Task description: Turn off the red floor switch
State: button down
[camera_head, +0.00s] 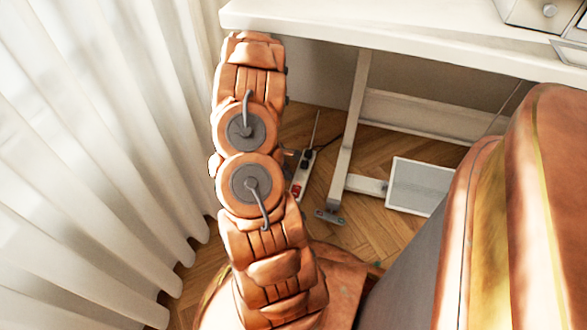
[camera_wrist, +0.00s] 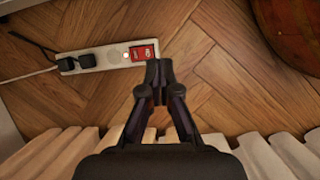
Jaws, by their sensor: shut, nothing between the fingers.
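The red floor switch (camera_wrist: 144,52) sits at the right end of a white power strip (camera_wrist: 115,57) on the wooden floor, in the wrist view. In the head view the red switch (camera_head: 296,190) shows just right of my arm, under the table. My gripper (camera_wrist: 158,68) is shut and empty, with its tips just below the right part of the switch in the wrist picture. I cannot tell whether the tips touch it.
Two black plugs (camera_wrist: 76,63) sit in the strip's left part, with cables running left. A white curtain (camera_head: 90,150) hangs at the left. The white table (camera_head: 400,45) stands above, its leg (camera_head: 349,130) right of the strip. A white panel (camera_head: 418,187) stands on the floor.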

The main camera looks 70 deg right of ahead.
jog(key=n+t+h+p, duration=0.1)
jog(key=t+p, duration=0.1)
send_over(297, 186)
notch_tip(297, 186, down, 7)
jog(key=f+b, duration=0.1)
jog(key=f, duration=0.1)
jog(key=f+b, duration=0.2)
jog(key=f, duration=0.1)
jog(key=f+b, duration=0.1)
jog(key=f, duration=0.1)
jog(key=shift+w+a+f, duration=0.2)
jog(key=shift+w+a, duration=0.05)
jog(key=shift+a, duration=0.1)
jog(key=shift+f+b, duration=0.3)
jog(key=shift+f, duration=0.6)
jog(key=shift+r, duration=0.1)
jog(key=shift+r+p, duration=2.2)
jog(key=shift+r, duration=1.25)
